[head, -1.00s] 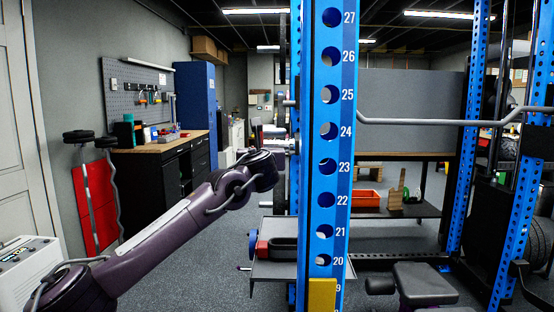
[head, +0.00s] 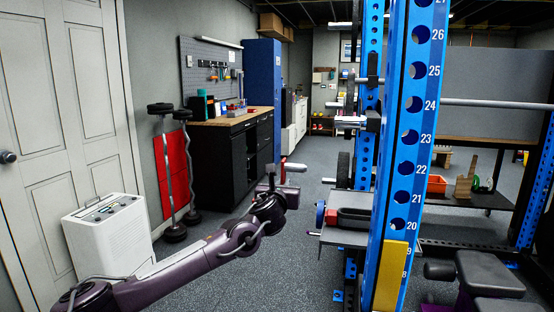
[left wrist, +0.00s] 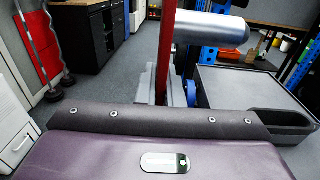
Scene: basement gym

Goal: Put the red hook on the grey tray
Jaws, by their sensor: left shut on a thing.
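My left gripper (head: 271,187) is shut on the red hook (head: 284,164), a red upright plate with a grey cylinder sticking out to the right. The hook is held in the air, left of the blue rack. In the left wrist view the hook's red plate (left wrist: 165,55) stands upright between the fingers (left wrist: 150,85). The grey tray (head: 340,237) is on the rack's left side, to the right of the gripper and apart from it. It also shows in the left wrist view (left wrist: 235,90), right of the hook. My right gripper is not in view.
A grey bar end (head: 350,121) juts from the rack above the tray. The floor between is open.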

